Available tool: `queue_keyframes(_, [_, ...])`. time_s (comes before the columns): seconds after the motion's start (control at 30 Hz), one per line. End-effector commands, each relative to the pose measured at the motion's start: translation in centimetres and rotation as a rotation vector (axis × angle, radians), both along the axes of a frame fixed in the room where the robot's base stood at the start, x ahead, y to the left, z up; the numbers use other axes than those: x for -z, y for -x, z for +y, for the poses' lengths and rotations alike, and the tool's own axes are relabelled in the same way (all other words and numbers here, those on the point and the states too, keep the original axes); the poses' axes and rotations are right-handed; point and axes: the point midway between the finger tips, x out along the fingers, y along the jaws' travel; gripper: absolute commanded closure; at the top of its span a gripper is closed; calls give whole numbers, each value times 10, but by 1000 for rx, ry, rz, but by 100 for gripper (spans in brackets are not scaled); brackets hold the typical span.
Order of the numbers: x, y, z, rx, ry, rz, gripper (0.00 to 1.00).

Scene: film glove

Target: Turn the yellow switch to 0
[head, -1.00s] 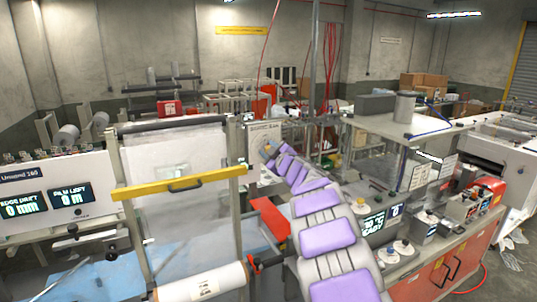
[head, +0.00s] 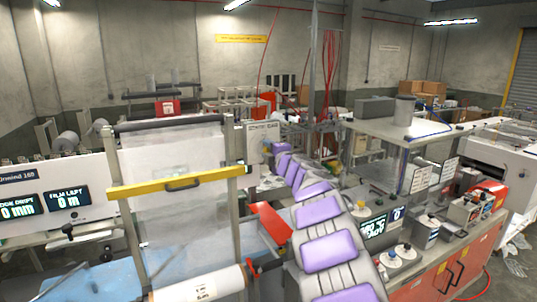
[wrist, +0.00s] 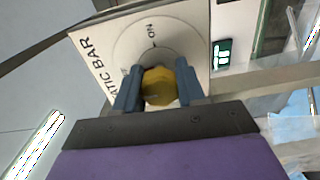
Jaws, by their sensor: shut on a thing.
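The yellow switch (wrist: 159,87) is a knob at the middle of a round dial on a pale panel (wrist: 115,40), lettered "...TIC BAR". An "ON" mark and a small tick show on the dial above the knob. The dial's lower part is hidden by my gripper, and I cannot tell which mark the knob points to. My gripper (wrist: 159,84) is shut on the yellow switch, with one blue-grey finger on each side. In the head view, my purple and grey arm reaches to the panel (head: 262,127); the knob is too small to make out there.
A film stand with a yellow bar (head: 180,186) and a white roll (head: 200,285) is left of my arm. A red bracket (head: 270,225) is close to its left side. A bench with an orange front (head: 455,270) and knobs is on the right.

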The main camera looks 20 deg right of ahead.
Motion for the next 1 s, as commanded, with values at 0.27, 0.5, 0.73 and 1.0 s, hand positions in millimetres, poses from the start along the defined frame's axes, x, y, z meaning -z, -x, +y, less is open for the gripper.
queue_keyframes(0.27, [9,-1,0,1,50,11,91])
queue_keyframes(0.5, [10,-1,1,1,55,13,91])
queue_keyframes(0.73, [10,-2,1,0,55,14,53])
queue_keyframes(1.0, [6,-2,1,0,53,8,35])
